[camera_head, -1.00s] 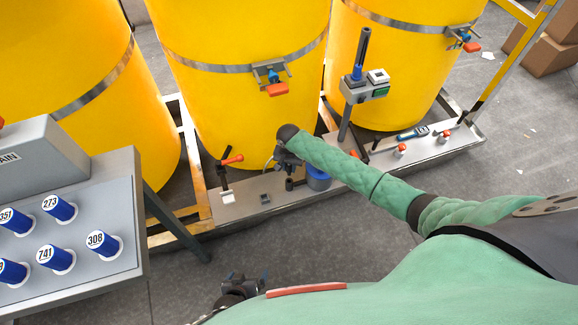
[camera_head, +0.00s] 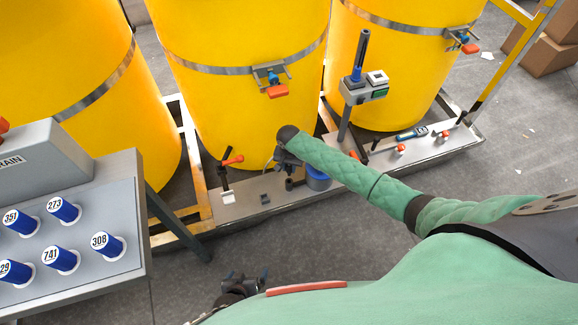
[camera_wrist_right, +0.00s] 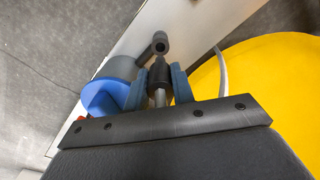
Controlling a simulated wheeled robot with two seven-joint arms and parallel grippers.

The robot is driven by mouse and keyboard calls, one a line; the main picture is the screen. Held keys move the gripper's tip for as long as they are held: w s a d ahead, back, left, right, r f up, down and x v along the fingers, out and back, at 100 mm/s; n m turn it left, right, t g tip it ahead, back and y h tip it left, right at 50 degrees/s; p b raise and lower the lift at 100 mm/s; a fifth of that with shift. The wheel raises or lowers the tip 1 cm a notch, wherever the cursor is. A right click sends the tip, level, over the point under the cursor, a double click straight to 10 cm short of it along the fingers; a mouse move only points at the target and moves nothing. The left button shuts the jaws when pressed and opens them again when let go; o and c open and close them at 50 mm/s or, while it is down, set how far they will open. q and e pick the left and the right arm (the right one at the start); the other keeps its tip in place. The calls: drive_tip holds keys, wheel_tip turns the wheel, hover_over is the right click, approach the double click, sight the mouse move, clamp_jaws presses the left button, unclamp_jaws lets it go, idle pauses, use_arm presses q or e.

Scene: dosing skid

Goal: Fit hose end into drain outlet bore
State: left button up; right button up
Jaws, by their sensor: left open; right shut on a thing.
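My right gripper (camera_wrist_right: 166,88) is shut on the hose end, a dark sleeve (camera_wrist_right: 160,72) with a pale metallic length between the blue-grey fingers. A dark round pipe stub with an open bore (camera_wrist_right: 159,45), which looks like the drain outlet, lies just beyond the sleeve's tip in the right wrist view. I cannot tell whether they touch. In the head view my right gripper (camera_head: 284,163) is low in front of the middle yellow tank, and its wrist partly hides the hose end. A dark upright stub (camera_head: 289,184) stands below it. My left gripper (camera_head: 250,281) is open and empty at the bottom.
A blue cylinder (camera_head: 318,181) stands close right of the stub; it also shows in the right wrist view (camera_wrist_right: 105,98). A red-handled valve (camera_head: 228,163) is to the left. The middle yellow tank (camera_head: 240,110) rises behind. A console with blue knobs (camera_head: 90,215) fills the left.

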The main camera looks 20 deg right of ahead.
sight(289, 175)
drive_tip(key=shift+p, duration=0.6)
idle(0.5)
idle(0.6)
drive_tip(key=shift+p, duration=0.6)
drive_tip(key=shift+f+b, duration=1.7)
drive_tip(key=shift+f, duration=2.7)
drive_tip(key=o, duration=1.1)
drive_tip(key=shift+c, duration=0.2)
drive_tip(key=shift+r+p, duration=0.55)
drive_tip(key=shift+r, duration=3.35)
